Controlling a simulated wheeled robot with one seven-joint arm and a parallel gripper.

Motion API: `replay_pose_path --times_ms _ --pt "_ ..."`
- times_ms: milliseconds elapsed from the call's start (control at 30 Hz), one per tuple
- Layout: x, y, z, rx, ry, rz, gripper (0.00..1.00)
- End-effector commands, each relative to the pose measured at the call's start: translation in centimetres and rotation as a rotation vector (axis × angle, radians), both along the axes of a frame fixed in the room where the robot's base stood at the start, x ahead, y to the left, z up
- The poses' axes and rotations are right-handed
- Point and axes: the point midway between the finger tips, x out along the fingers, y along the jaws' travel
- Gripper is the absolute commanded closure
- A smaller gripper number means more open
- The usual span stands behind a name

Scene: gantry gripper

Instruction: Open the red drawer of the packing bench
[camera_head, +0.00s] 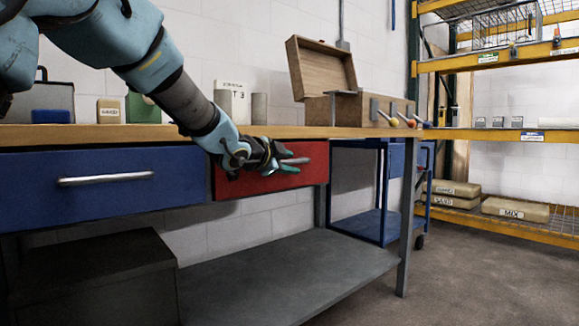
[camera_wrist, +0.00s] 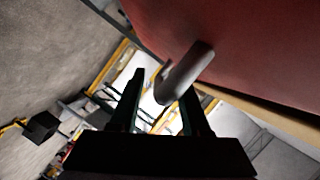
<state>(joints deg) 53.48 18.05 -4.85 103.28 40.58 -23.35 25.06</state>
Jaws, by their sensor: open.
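The red drawer (camera_head: 312,164) is under the right part of the bench top, beside a blue drawer. It looks shut, though my arm hides its left part. Its silver bar handle (camera_head: 296,160) is partly hidden by my gripper (camera_head: 277,163), which is at the drawer front. In the wrist view the red drawer front (camera_wrist: 250,45) fills the upper right. The handle (camera_wrist: 187,72) reaches across the space between the open fingers of my gripper (camera_wrist: 163,88). It overlaps the right finger; I cannot tell whether they touch.
The packing bench top (camera_head: 350,132) carries a wooden box (camera_head: 325,70) and small containers. The blue drawer (camera_head: 105,180) has a long silver handle. A grey lower shelf (camera_head: 290,275) lies below. A blue cart (camera_head: 370,225) and yellow shelving stand to the right. Floor is clear at the front right.

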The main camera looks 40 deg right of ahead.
Motion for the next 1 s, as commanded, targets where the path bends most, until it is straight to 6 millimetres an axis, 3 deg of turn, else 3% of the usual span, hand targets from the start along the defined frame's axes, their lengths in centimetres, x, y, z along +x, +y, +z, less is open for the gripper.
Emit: replay_pose_path --times_ms 333,767,1000 --pt "0.11 -0.42 -0.05 0.0 0.0 0.0 0.53" --pt "0.12 -0.4 -0.07 0.0 0.0 0.0 1.0" --pt "0.13 -0.39 -0.09 0.001 0.0 0.001 1.0"
